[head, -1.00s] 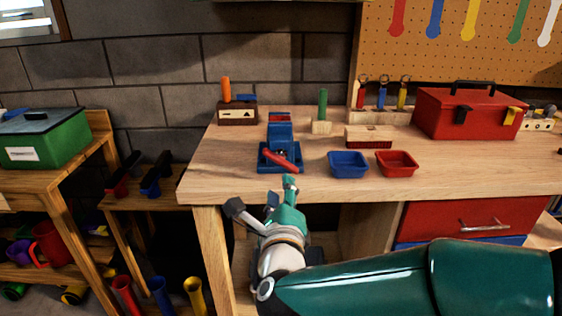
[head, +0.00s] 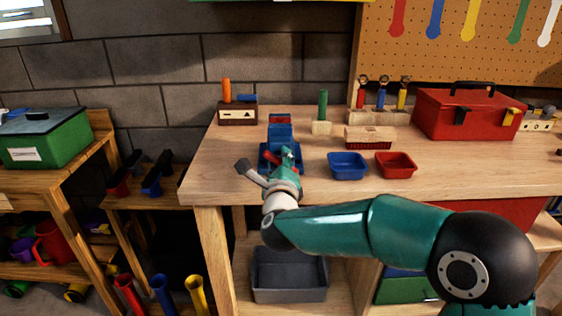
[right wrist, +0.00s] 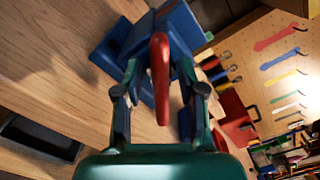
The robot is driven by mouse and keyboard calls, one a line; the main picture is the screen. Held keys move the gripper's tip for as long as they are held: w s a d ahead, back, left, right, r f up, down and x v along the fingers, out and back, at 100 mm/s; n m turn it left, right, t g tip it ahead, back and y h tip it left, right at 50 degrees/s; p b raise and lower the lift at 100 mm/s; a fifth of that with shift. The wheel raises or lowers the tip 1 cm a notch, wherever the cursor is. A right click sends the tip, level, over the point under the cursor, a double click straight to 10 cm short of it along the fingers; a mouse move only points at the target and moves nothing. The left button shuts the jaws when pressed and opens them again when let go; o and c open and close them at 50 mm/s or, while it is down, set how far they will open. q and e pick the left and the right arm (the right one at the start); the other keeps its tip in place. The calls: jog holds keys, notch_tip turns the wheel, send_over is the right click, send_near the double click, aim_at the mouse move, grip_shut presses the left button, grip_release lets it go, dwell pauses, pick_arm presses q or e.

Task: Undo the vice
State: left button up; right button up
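The blue vice (head: 281,133) stands near the front edge of the wooden workbench. Its red handle (right wrist: 160,72) shows in the right wrist view as a bar pointing towards the camera. In the head view my right gripper (head: 287,156) is at the vice's front and hides most of the handle. In the right wrist view the right gripper (right wrist: 161,88) is open, with one finger on each side of the handle. Gaps show between the fingers and the handle. My left gripper is in neither view.
A blue tray (head: 348,165) and a red tray (head: 396,164) sit right of the vice on the workbench (head: 450,178). A green-handled tool (head: 322,108), a brush (head: 368,137) and a red toolbox (head: 467,114) stand behind them. The bench is clear left of the vice.

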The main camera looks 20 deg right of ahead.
jog(key=shift+c, duration=0.3)
grip_shut()
jog(key=shift+d, duration=0.15)
jog(key=shift+f, duration=0.1)
jog(key=shift+a+n, duration=0.2)
jog(key=shift+n, duration=0.1)
